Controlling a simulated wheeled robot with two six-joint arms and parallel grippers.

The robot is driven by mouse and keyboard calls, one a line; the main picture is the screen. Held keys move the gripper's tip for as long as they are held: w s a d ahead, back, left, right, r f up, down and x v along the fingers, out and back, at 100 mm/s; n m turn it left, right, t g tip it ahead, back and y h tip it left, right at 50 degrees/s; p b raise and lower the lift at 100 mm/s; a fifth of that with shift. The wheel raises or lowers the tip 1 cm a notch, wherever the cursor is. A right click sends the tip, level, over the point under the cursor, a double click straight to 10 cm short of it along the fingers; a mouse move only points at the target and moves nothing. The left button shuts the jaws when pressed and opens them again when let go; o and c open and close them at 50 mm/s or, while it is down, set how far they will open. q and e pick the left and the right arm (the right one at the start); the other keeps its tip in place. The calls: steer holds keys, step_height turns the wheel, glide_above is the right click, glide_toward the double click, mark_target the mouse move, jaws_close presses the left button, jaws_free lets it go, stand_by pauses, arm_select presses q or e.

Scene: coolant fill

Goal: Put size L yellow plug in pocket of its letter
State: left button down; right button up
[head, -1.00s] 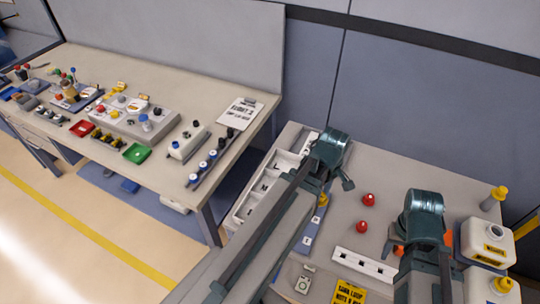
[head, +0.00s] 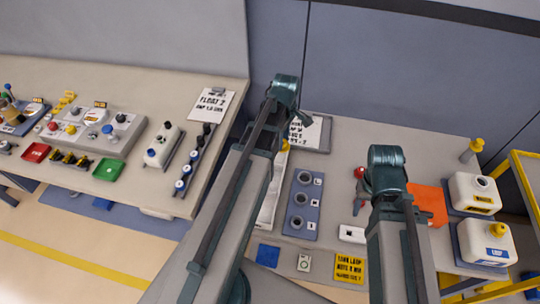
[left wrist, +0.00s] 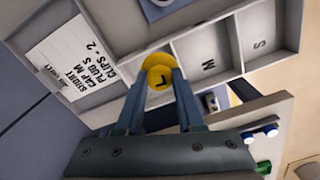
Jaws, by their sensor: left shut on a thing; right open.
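The yellow plug (left wrist: 158,62) is between the fingertips of my left gripper (left wrist: 159,80), which is shut on it; a black L shows on its face. It is over the pale tray (left wrist: 111,104), beside the pocket marked M (left wrist: 208,64); the pocket marked S (left wrist: 260,44) lies beyond. The plug covers part of the tray, and I see no L pocket letter; I cannot tell if the plug touches the tray. In the head view my left arm hides most of the tray (head: 268,205). My right gripper (head: 361,195) is open, partly hidden by its wrist.
A blue-grey board (head: 303,232) with three rings marked by letters stands right of the tray. A white printed card (left wrist: 76,62) lies in the tray's end. White jugs (head: 476,195) and an orange mat (head: 428,203) are at the right. A second bench (head: 215,150) stands left.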

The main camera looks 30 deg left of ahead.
arm_select(q)
steer(key=shift+n, duration=0.5)
steer(key=w+a+f+b, duration=0.1)
steer(key=f+b, duration=0.3)
steer(key=w+a+f+b, duration=0.1)
steer(key=f+b, duration=0.1)
steer(key=shift+w+a+f, duration=0.1)
steer(key=shift+w+a, duration=0.2)
steer(key=shift+a, duration=0.05)
arm_select(e)
glide_above(354, 230)
steer(key=f, duration=0.6)
steer(key=shift+a+f, duration=0.1)
steer(key=shift+a, duration=0.1)
steer(key=shift+f, duration=0.1)
arm_select(q)
step_height(354, 230, down, 4)
steer(key=b, duration=0.4)
arm_select(e)
step_height(354, 230, down, 4)
steer(key=shift+r, duration=0.25)
steer(key=shift+f, duration=0.2)
arm_select(q)
steer(key=c, duration=0.5)
jaws_free()
arm_select(e)
steer(key=shift+r, duration=0.2)
